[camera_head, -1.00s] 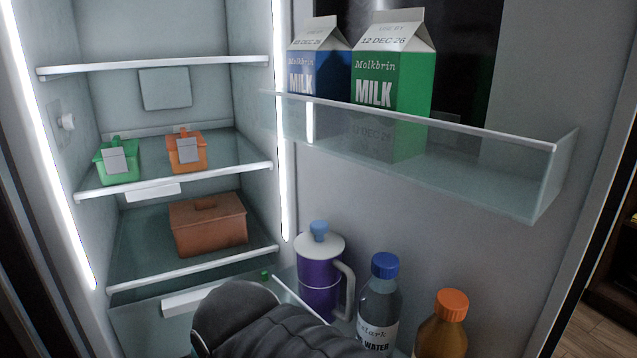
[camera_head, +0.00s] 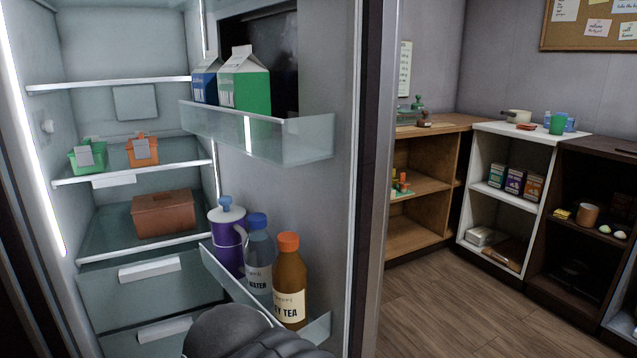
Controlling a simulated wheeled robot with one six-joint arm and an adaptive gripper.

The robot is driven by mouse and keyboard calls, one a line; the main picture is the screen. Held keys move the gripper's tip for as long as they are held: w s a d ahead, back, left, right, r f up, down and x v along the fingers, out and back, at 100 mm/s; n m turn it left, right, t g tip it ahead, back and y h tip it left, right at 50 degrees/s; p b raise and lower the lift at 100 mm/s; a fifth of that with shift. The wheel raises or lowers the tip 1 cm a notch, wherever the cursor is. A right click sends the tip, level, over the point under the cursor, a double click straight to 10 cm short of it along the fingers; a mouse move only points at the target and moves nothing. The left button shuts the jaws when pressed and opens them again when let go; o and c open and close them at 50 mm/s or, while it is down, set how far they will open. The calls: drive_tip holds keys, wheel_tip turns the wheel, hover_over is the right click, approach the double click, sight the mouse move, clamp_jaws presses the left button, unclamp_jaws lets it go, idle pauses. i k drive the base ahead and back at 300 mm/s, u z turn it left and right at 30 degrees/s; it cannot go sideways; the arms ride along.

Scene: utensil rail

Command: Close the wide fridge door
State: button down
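The wide fridge door (camera_head: 335,190) stands open on the right side of the fridge (camera_head: 120,215), its inner face and shelves showing. The upper door shelf (camera_head: 262,137) holds a blue milk carton (camera_head: 205,82) and a green milk carton (camera_head: 245,84). The lower door shelf (camera_head: 232,285) holds a purple jug (camera_head: 226,245), a water bottle (camera_head: 258,265) and an orange-capped tea bottle (camera_head: 289,285). A dark rounded part of my arm shows at the bottom edge, in front of the lower shelf. My gripper's fingers are not in view.
Inside the fridge are a green container (camera_head: 88,158), an orange container (camera_head: 142,150) and a brown box (camera_head: 163,213). To the right stand a wooden shelf unit (camera_head: 420,190), a white one (camera_head: 498,205) and a dark one (camera_head: 575,250). The wooden floor (camera_head: 440,310) before them is clear.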

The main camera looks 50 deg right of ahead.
sight(329, 185)
drive_tip(key=u, duration=2.85)
drive_tip(key=k, duration=2.1)
drive_tip(key=z, duration=1.7)
drive_tip(key=k, duration=1.05)
drive_tip(key=z, duration=0.55)
